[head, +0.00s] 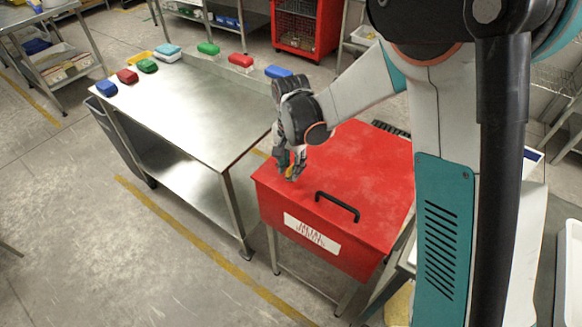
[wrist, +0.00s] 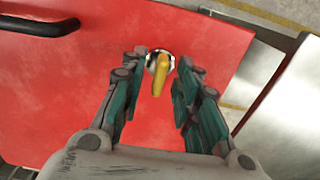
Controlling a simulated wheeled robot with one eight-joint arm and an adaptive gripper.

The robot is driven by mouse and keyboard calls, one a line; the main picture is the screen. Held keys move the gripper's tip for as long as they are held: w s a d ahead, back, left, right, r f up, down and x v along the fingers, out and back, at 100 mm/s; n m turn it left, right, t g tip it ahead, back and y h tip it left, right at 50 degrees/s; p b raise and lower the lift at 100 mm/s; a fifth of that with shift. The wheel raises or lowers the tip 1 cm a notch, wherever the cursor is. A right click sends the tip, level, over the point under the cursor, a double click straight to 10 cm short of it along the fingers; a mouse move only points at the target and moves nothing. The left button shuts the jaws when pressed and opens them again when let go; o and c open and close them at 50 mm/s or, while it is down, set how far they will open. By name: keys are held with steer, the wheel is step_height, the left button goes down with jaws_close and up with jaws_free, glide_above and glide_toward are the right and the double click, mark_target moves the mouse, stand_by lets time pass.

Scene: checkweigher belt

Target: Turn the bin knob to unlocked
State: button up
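The red bin (head: 350,180) has a flat lid with a black handle (head: 337,206) and a white label on its front. The knob (wrist: 158,72) shows in the wrist view as a yellow lever on a round metal base, on the red surface. My gripper (wrist: 155,95) is open, with one finger on each side of the knob and a visible gap to both. In the head view my gripper (head: 291,168) is at the lid's left corner, and it hides most of the knob. The black handle also shows in the wrist view (wrist: 40,27).
A steel table (head: 185,110) stands left of the bin, with several coloured packs (head: 147,66) along its back and left edges. A red cage cabinet (head: 305,28) stands behind. The floor in front of the table is clear.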

jaws_close()
steer(key=shift+n, duration=0.3)
steer(key=n, duration=1.1)
steer(key=shift+n, duration=0.3)
steer(key=n, duration=0.5)
steer(key=shift+n, duration=0.3)
stand_by(0.4)
